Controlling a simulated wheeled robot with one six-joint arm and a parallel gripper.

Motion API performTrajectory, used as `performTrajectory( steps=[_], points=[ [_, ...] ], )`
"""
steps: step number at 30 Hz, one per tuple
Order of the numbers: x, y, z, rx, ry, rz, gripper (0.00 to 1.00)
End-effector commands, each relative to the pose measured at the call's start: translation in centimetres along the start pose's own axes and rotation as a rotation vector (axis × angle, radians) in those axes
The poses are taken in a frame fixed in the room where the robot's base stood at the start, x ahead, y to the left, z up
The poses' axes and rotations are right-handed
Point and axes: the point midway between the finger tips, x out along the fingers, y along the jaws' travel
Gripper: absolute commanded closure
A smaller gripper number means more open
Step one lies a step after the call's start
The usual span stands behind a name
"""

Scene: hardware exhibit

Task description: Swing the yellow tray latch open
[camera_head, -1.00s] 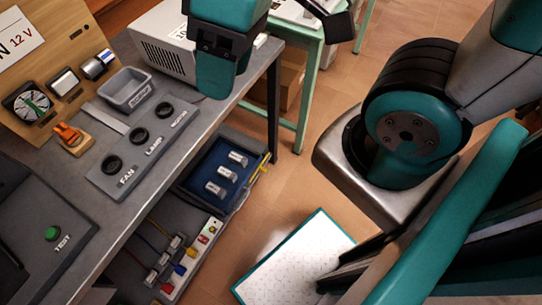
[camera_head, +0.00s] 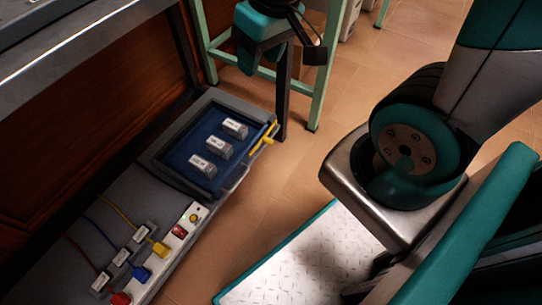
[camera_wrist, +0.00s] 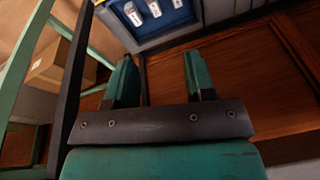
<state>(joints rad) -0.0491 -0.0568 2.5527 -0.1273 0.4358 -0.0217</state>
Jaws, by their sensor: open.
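The yellow latch (camera_head: 263,138) is on the right side of the blue tray (camera_head: 184,157), which sits in a grey frame on the low shelf. Several small labelled blocks (camera_head: 219,147) lie in the tray. My gripper (camera_head: 262,62) is above and beyond the latch in the head view, apart from it. In the wrist view my gripper (camera_wrist: 159,78) has its two teal fingers spread, with nothing between them. There, part of the blue tray (camera_wrist: 172,20) shows at the top, and a sliver of the yellow latch (camera_wrist: 104,5) shows at the top edge.
A dark table leg (camera_head: 283,92) and a green table frame (camera_head: 325,70) stand near my gripper. A cardboard box (camera_wrist: 52,65) is beyond. The floor (camera_head: 285,185) right of the tray is clear.

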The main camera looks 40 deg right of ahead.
Motion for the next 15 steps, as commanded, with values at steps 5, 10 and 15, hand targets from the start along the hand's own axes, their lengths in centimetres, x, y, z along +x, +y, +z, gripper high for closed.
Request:
performTrajectory(
  steps=[5,10,15],
  points=[
    [9.1,3.8,0.7,0.036,-0.001,0.040,0.50],
    [16.6,8.4,0.5,0.027,-0.015,0.040,0.50],
    [21.5,13.1,-0.1,-0.038,-0.004,-0.028,0.50]
  ],
)
